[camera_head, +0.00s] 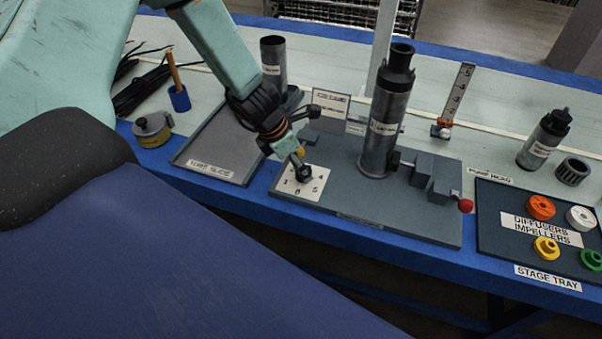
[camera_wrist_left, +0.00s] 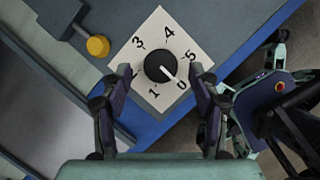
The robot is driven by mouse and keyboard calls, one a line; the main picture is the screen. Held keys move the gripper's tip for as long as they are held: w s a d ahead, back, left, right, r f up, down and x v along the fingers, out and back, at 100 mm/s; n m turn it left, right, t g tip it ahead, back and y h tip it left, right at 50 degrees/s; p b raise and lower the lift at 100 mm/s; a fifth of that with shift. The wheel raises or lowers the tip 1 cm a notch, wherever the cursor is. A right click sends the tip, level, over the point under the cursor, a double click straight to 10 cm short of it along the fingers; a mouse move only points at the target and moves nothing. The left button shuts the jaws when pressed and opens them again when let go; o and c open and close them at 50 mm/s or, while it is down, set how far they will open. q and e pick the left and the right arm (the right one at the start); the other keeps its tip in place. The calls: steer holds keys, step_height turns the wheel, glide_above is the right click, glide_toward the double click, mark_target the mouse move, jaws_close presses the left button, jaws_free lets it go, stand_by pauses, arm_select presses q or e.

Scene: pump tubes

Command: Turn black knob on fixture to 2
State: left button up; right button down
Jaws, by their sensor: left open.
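The black knob (camera_wrist_left: 160,67) sits on a white dial plate (camera_wrist_left: 155,28) numbered 0 to 5. In the left wrist view its white pointer line aims at 0. The plate also shows in the head view (camera_head: 316,187), on the left part of a grey fixture (camera_head: 400,215). My left gripper (camera_wrist_left: 160,75) is open. Its two fingers stand on opposite sides of the knob, with gaps visible in the wrist view. The left finger partly covers the 2. In the head view, my left gripper (camera_head: 304,172) hides most of the knob. I cannot make out my right gripper.
A yellow knob (camera_wrist_left: 97,46) is close to the dial plate. A dark pump cylinder (camera_head: 380,130) stands upright on the fixture. A grey tray (camera_head: 205,150) lies left, a stage tray (camera_head: 497,228) with coloured rings right. The blue bench edge (camera_head: 400,253) is near.

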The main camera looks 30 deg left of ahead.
arm_select(q)
steer(key=shift+b+x, duration=0.6)
steer(key=shift+x, duration=0.35)
steer(key=shift+d, duration=0.1)
steer(key=shift+c, duration=0.3)
steer(key=c, duration=1.1)
